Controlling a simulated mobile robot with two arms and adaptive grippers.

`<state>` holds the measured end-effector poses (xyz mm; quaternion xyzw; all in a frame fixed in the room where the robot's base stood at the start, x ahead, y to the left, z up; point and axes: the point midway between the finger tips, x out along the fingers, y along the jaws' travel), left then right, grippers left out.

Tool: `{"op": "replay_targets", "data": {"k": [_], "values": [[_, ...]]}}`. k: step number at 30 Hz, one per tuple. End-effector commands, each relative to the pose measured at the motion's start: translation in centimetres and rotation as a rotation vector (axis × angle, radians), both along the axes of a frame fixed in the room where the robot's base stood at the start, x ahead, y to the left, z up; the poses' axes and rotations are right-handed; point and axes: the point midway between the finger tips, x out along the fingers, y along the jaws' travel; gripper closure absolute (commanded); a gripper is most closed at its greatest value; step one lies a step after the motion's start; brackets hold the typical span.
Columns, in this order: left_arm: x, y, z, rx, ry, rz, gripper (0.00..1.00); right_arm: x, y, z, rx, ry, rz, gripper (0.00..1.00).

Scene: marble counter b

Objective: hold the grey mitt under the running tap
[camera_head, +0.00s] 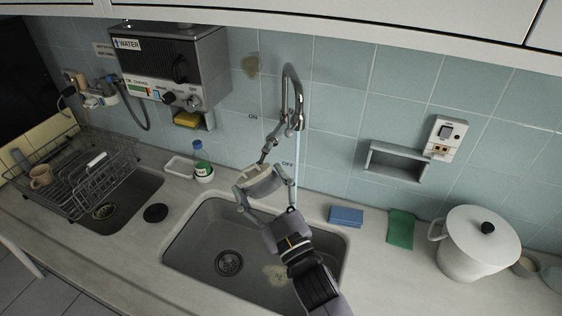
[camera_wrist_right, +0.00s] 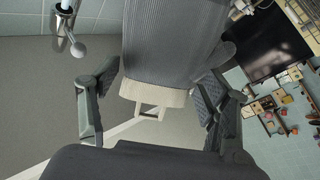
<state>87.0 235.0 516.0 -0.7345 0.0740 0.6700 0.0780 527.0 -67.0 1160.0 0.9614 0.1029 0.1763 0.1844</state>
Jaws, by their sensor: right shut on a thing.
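The grey mitt (camera_head: 266,182) is held above the sink's back edge. In the right wrist view the ribbed grey mitt (camera_wrist_right: 172,42) has a cream cuff (camera_wrist_right: 155,94) and lies between both fingers. My right gripper (camera_head: 258,192) is shut on it. The metal tap (camera_head: 292,95) stands on the wall above, and a thin pale stream of water (camera_head: 297,160) falls from it. In the head view the mitt is just left of the stream; I cannot tell whether they touch. My left gripper is not in view.
The sink (camera_head: 205,225) lies below. A blue sponge (camera_head: 346,216), a green cloth (camera_head: 400,229) and a white pot (camera_head: 478,245) stand right. A small bottle (camera_head: 201,165) and a dish rack (camera_head: 75,170) are left. A water heater (camera_head: 172,65) hangs on the wall.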

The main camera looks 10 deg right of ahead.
Motion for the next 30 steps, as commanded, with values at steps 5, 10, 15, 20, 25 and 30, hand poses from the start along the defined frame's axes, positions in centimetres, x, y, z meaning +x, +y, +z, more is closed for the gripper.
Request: {"op": "replay_targets", "data": {"k": [5,10,15,20,25,30], "values": [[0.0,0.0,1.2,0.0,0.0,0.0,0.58,-1.0,0.9,1.3,0.004,0.001,0.001,0.57],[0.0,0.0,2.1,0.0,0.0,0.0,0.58,-1.9,1.8,2.4,0.004,0.001,0.001,0.57],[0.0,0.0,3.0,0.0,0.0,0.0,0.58,-2.9,2.7,3.4,0.002,0.0,0.0,0.57],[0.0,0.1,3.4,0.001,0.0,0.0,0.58,-3.5,3.2,4.0,0.002,0.0,0.001,0.57],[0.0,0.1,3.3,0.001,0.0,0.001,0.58,-3.6,3.3,4.0,0.001,-0.001,0.001,0.57],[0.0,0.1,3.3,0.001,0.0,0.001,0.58,-3.6,3.3,4.0,0.001,-0.001,0.001,0.57]]}}
